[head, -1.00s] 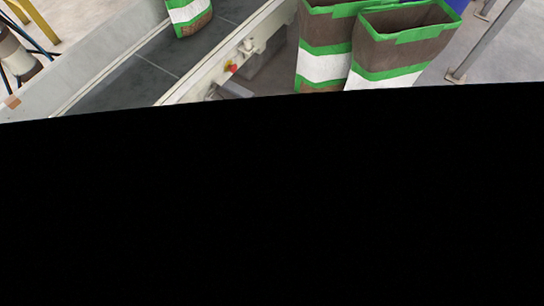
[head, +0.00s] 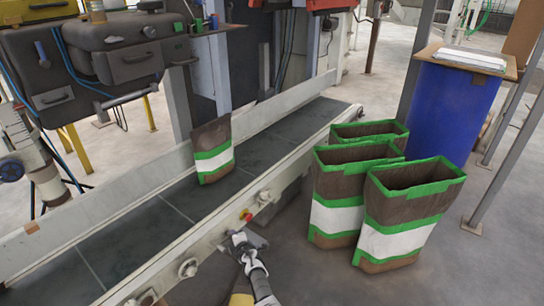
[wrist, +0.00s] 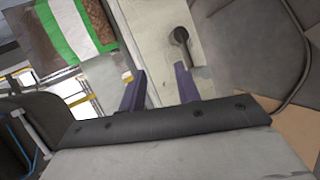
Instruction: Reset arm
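My arm reaches up from the bottom of the head view. My gripper (head: 243,240) is in front of the conveyor's near side rail. In the wrist view its two purple fingers (wrist: 160,88) stand apart with nothing held between them. A brown, white and green bag (head: 212,150) stands upright on the conveyor belt (head: 150,215). A bag with the same colours (wrist: 75,30) shows at the upper left of the wrist view, beyond the fingers; I cannot tell which one it is.
Three open-topped bags (head: 400,240) stand on the floor right of the conveyor. Behind them is a blue drum (head: 450,110) with a board on top. A dark machine (head: 120,50) overhangs at upper left. Grey posts stand at right. Floor at lower right is clear.

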